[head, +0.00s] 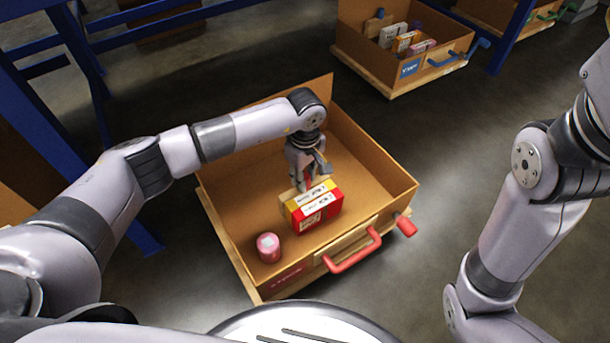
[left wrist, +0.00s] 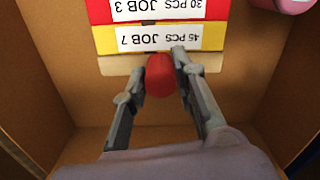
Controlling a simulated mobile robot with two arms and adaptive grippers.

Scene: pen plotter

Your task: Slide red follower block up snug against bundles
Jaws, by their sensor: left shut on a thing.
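In the left wrist view, the follower block (left wrist: 118,66) is a pale wooden strip with a red knob (left wrist: 160,76). My left gripper (left wrist: 158,74) has its fingers on either side of the knob and is shut on it. The yellow bundle (left wrist: 120,41), labelled JOB 7, lies right along the block; I cannot tell if they touch. The red bundle (left wrist: 208,10), labelled JOB 3, is beside the yellow one. In the head view, my left gripper (head: 307,182) reaches down into the drawer behind the yellow bundle (head: 293,207) and red bundle (head: 318,214). My right gripper is out of view.
The wooden drawer (head: 384,176) has a red front handle (head: 352,253). A pink cylinder (head: 268,248) stands in its front left corner. Another drawer (head: 388,80) with several packages is at the back right. The drawer floor behind the gripper is bare.

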